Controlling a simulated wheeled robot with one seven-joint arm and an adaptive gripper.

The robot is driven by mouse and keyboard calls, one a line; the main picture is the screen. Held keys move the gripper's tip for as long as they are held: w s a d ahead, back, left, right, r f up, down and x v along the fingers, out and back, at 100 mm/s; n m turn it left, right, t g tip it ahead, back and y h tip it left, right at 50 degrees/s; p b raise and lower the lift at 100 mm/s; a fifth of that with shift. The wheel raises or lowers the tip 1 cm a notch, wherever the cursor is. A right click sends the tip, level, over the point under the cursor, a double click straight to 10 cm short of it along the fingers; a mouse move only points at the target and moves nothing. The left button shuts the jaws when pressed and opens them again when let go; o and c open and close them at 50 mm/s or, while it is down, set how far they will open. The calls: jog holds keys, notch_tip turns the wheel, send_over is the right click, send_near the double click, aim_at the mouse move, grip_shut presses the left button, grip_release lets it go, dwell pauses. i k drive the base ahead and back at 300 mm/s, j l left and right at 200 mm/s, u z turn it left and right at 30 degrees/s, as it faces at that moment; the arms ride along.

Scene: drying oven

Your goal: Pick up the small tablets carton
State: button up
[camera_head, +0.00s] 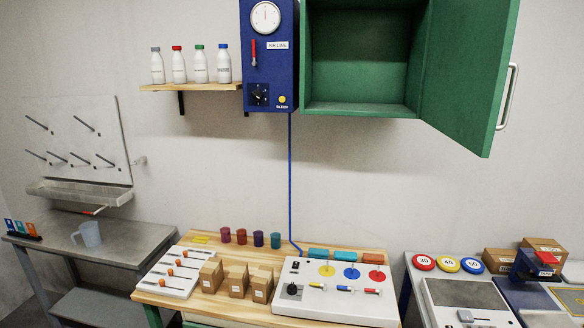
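Several small brown cartons with white labels stand in a group on the wooden bench, among them a left carton (210,275), a middle carton (237,282) and a right carton (261,286). Larger brown boxes (499,260) sit at the far right, partly behind a dark blue device. The label print is too small to read, so I cannot tell which carton is the tablets one. My gripper is not in view.
A white rack with orange-tipped tools (170,275) lies left of the cartons, and a white control panel (335,295) lies right. Coloured cups (241,236) stand behind. Above, a green cabinet (360,60) has its door (468,70) swung open.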

aim_at(262, 283)
jog(key=i+l+u, duration=0.15)
jog(key=l, duration=0.25)
jog(key=i+l+u, duration=0.1)
jog(key=l, duration=0.35)
jog(key=i+l+u, duration=0.15)
jog(key=l, duration=0.3)
jog(key=i+l+u, duration=0.1)
jog(key=l, duration=0.35)
jog(key=i+l+u, duration=0.15)
jog(key=l, duration=0.35)
